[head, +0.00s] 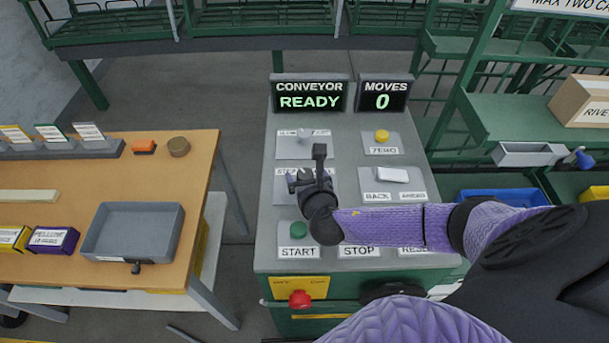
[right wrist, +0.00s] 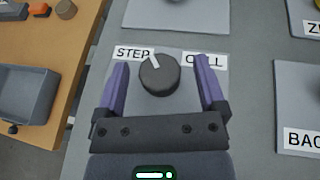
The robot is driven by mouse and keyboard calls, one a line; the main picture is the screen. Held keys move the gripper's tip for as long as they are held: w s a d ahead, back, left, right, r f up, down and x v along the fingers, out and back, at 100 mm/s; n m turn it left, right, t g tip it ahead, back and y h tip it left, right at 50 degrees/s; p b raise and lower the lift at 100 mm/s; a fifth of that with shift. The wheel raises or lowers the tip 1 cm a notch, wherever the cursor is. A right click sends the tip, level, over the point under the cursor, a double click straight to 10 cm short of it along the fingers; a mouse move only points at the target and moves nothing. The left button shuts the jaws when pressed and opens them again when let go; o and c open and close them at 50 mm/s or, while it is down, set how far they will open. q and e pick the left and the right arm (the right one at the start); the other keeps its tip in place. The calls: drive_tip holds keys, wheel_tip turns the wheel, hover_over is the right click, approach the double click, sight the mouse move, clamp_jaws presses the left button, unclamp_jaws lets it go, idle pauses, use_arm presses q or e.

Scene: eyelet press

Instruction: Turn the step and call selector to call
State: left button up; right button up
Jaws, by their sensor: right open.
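The step and call selector is a round dark knob (right wrist: 160,78) with a white pointer line. In the right wrist view the pointer leans up and slightly left, toward the STEP label (right wrist: 133,53); the CALL label (right wrist: 206,60) is on the right. My right gripper (right wrist: 162,80) is open, with one purple finger on each side of the knob. Gaps show between the fingers and the knob. In the head view my right gripper (head: 307,174) is over the selector plate (head: 282,196) and hides most of the knob and labels. My left gripper is out of view.
The console (head: 350,140) also carries a ZERO button (head: 382,136), a BACK switch (head: 391,175) and a green START button (head: 299,230). Its displays read CONVEYOR READY (head: 310,95) and MOVES 0 (head: 384,96). A red knob (head: 300,299) is on the front. A wooden table (head: 190,200) stands left.

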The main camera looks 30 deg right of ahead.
drive_tip(key=shift+w+d+f, duration=0.15)
drive_tip(key=shift+w, duration=0.3)
clamp_jaws()
